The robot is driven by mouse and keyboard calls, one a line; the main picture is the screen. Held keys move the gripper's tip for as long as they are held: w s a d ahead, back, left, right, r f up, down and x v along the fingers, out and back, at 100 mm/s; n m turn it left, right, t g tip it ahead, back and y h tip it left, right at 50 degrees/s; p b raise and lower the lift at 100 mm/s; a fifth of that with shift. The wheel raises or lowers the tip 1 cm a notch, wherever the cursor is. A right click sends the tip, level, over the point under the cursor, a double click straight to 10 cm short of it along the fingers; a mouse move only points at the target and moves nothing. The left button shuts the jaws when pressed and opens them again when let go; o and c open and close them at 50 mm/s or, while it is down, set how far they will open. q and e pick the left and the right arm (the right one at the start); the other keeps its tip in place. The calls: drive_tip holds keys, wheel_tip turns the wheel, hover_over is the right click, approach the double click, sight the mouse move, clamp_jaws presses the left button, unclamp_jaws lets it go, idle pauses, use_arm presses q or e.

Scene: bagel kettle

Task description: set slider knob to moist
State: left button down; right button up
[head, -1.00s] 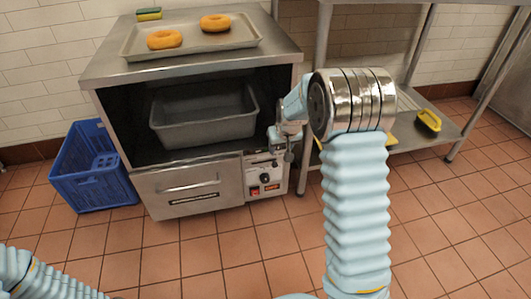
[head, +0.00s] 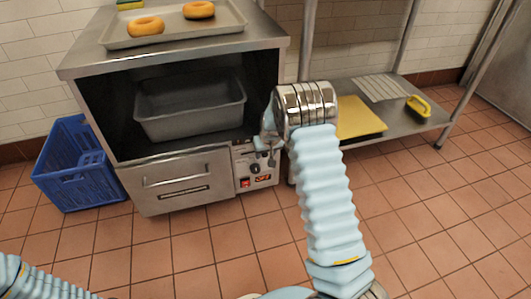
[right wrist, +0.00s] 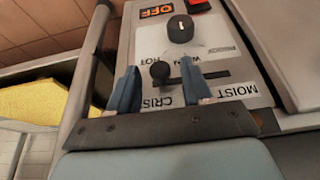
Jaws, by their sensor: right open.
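The control panel (head: 253,178) sits at the lower right front of the steel cabinet. In the right wrist view the black slider knob (right wrist: 160,70) stands at the left end of its slot (right wrist: 215,74), by the CRISP label (right wrist: 180,101). The MOIST label (right wrist: 238,90) is by the other end. My right gripper (right wrist: 160,85) is open, with one blue finger on each side of the slider knob. I cannot tell whether either finger touches it. In the head view my right gripper (head: 264,150) is at the panel and partly hides it. My left gripper is not in view.
A round dial (right wrist: 181,28) and a red switch (right wrist: 198,5) are close by on the panel. The cabinet holds a grey bin (head: 190,112), with a tray of bagels (head: 180,32) on top. A blue crate (head: 78,165) stands left; a steel shelf (head: 400,125) stands right.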

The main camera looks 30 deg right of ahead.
clamp_jaws()
drive_tip(key=w+a+p, duration=0.1)
drive_tip(key=a, duration=0.6)
drive_tip(key=shift+w+a+p, duration=0.15)
drive_tip(key=shift+w+p, duration=0.2)
drive_tip(key=shift+w, duration=0.05)
unclamp_jaws()
